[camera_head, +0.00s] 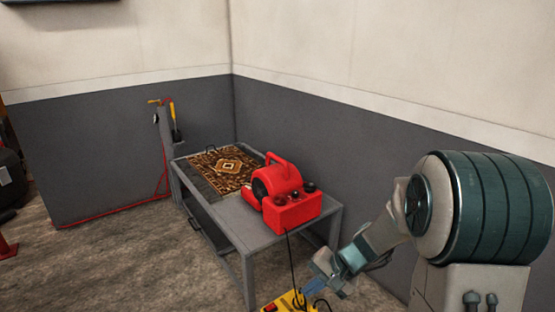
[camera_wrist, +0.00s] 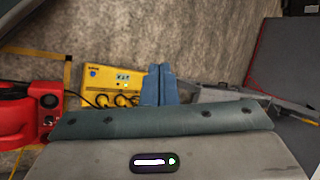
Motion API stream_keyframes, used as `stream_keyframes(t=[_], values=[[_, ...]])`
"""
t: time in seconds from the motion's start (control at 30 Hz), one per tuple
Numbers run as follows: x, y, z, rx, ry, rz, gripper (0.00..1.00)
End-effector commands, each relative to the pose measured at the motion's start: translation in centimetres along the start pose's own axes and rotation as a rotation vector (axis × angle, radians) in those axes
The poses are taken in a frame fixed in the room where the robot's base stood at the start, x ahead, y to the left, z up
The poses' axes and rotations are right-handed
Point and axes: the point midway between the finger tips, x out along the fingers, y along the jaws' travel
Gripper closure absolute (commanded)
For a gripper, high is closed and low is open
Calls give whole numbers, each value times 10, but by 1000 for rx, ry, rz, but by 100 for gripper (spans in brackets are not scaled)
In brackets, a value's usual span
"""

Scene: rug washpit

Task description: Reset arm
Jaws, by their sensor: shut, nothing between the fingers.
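My gripper (camera_head: 316,286) is at the lower middle of the head view, its blue fingers low and to the right of the grey table. In the wrist view the two blue fingers (camera_wrist: 159,84) are together, with nothing between them. A yellow box (camera_head: 285,303) with cables lies below and to the left of the fingers in the head view, cut off by the bottom edge. In the wrist view the yellow box (camera_wrist: 112,77) shows a small display and plugged cables, just left of the fingers. I cannot tell whether the fingers touch it.
A red blower (camera_head: 290,197) stands on the front of the grey table (camera_head: 238,221), with a patterned rug (camera_head: 226,168) behind it. A grey post (camera_head: 166,140) with a red hose stands at the table's far left. Open floor (camera_head: 120,260) lies to the left.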

Motion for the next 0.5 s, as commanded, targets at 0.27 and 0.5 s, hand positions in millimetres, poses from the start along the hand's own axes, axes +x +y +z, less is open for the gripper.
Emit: stream_keyframes(t=[0.27, 0.5], values=[[-124, -38, 78, -235, 50, 196, 100], [-214, -46, 131, -404, 140, 378, 100]])
